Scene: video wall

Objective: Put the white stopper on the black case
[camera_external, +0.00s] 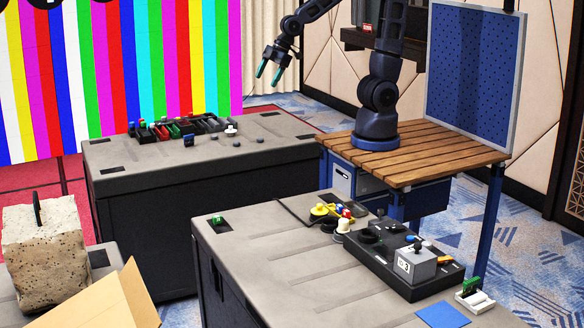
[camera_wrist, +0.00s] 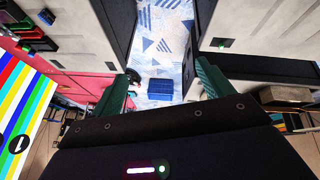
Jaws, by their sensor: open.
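A small white stopper-like piece (camera_external: 231,128) stands on the grey top of a case with black sides (camera_external: 200,215), near small black pieces. A cream-white knobbed piece (camera_external: 343,226) stands on the nearer grey-topped case (camera_external: 260,250), beside a flat black box (camera_external: 378,268). I cannot tell for sure which piece is the stopper or which box is the black case. My gripper (camera_external: 269,72) is open and empty, high above the far case's back edge. Its two green fingers show apart in the wrist view (camera_wrist: 167,78), with floor between them. I cannot identify the stopper in the wrist view.
A row of coloured and black pieces (camera_external: 180,127) lies on the far case. Yellow, red and blue pieces (camera_external: 330,210) and a grey box (camera_external: 407,264) crowd the near case. A stone block (camera_external: 42,250) and cardboard (camera_external: 108,302) stand at left. The near case's left top is mostly clear.

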